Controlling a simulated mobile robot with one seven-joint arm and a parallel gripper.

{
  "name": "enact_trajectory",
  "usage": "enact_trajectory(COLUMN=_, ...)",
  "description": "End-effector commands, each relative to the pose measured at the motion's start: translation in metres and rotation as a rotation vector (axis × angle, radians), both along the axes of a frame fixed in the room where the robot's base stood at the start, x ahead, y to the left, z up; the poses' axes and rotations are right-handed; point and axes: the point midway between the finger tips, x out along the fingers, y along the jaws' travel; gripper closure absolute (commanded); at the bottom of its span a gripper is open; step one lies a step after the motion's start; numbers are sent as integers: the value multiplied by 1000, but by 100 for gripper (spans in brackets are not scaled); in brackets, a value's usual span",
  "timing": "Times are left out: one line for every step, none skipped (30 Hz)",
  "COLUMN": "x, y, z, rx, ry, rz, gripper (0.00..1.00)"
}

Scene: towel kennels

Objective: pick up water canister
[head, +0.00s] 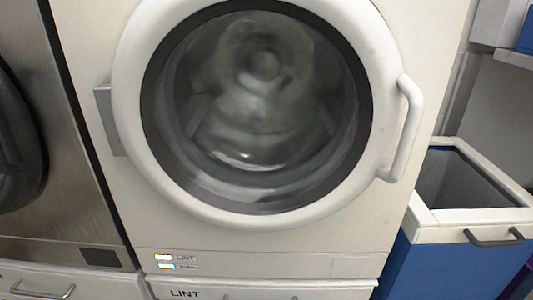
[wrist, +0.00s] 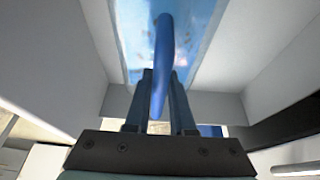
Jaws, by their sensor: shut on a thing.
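In the wrist view my gripper (wrist: 160,82) is shut on an upright blue handle, which passes between its two dark fingers. The handle belongs to what looks like the water canister (wrist: 194,35), a translucent light blue body right behind it. The canister's top is cut off by the picture edge, and its lower part is largely hidden by my fingers. Neither the canister nor my gripper shows in the head view.
Pale walls (wrist: 60,60) flank the canister closely on both sides, like a shelf bay. In the head view a white front-loading machine (head: 395,230) fills the middle. A blue bin with a white rim (head: 440,265) stands at its right, and a steel machine (head: 75,190) at its left.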

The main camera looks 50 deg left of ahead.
Motion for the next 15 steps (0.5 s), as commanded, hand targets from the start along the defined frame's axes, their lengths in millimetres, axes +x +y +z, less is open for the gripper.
enact_trajectory(x=2, y=2, z=3, rx=3, ry=-6, rz=0, gripper=100)
enact_trajectory(x=2, y=2, z=3, rx=3, ry=-6, rz=0, gripper=100)
enact_trajectory(x=2, y=2, z=3, rx=3, ry=-6, rz=0, gripper=100)
enact_trajectory(x=2, y=2, z=3, rx=3, ry=-6, rz=0, gripper=100)
enact_trajectory(x=2, y=2, z=3, rx=3, ry=-6, rz=0, gripper=100)
enact_trajectory(x=2, y=2, z=3, rx=3, ry=-6, rz=0, gripper=100)
enact_trajectory(x=2, y=2, z=4, rx=3, ry=-6, rz=0, gripper=100)
enact_trajectory(x=2, y=2, z=5, rx=3, ry=-6, rz=0, gripper=100)
enact_trajectory(x=2, y=2, z=7, rx=3, ry=-6, rz=0, gripper=100)
enact_trajectory(x=2, y=2, z=10, rx=4, ry=-6, rz=1, gripper=100)
enact_trajectory(x=2, y=2, z=13, rx=4, ry=-6, rz=1, gripper=100)
enact_trajectory(x=2, y=2, z=18, rx=5, ry=-7, rz=1, gripper=100)
enact_trajectory(x=2, y=2, z=22, rx=5, ry=-7, rz=1, gripper=100)
enact_trajectory(x=2, y=2, z=26, rx=5, ry=-7, rz=0, gripper=100)
enact_trajectory(x=2, y=2, z=32, rx=4, ry=-6, rz=0, gripper=100)
